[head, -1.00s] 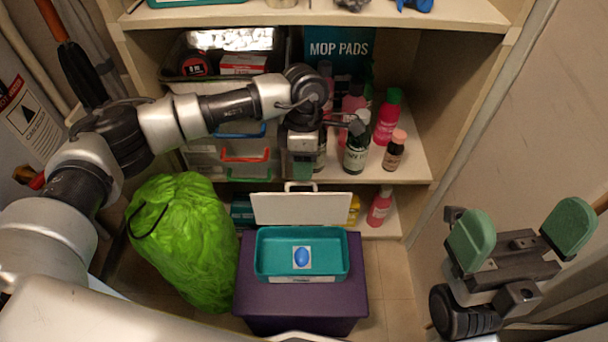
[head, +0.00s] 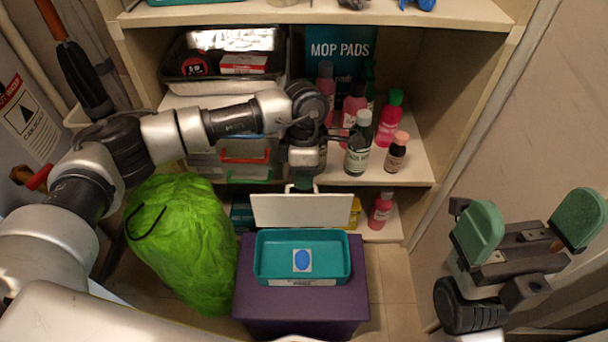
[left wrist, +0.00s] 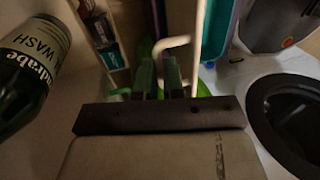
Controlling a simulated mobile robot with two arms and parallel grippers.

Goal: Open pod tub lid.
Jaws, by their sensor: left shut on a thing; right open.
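The teal pod tub (head: 260,262) stands on a purple box, with a blue oval on a white label inside it. Its white lid (head: 302,210) stands upright at the tub's back edge, so the tub is open. My left gripper (head: 302,187) is at the lid's top edge, shut on the lid handle, which it mostly hides in the head view. In the left wrist view, the green fingers (left wrist: 160,75) are close together at the pale handle (left wrist: 173,43). My right gripper (head: 531,232) is open and empty at the right, away from the tub.
The purple box (head: 300,312) stands on the floor beside a green bag (head: 185,245). Shelf bottles stand close to my left wrist, including a dark green one (head: 359,145) and a small brown one (head: 396,153). A pink bottle (head: 381,208) stands right of the lid.

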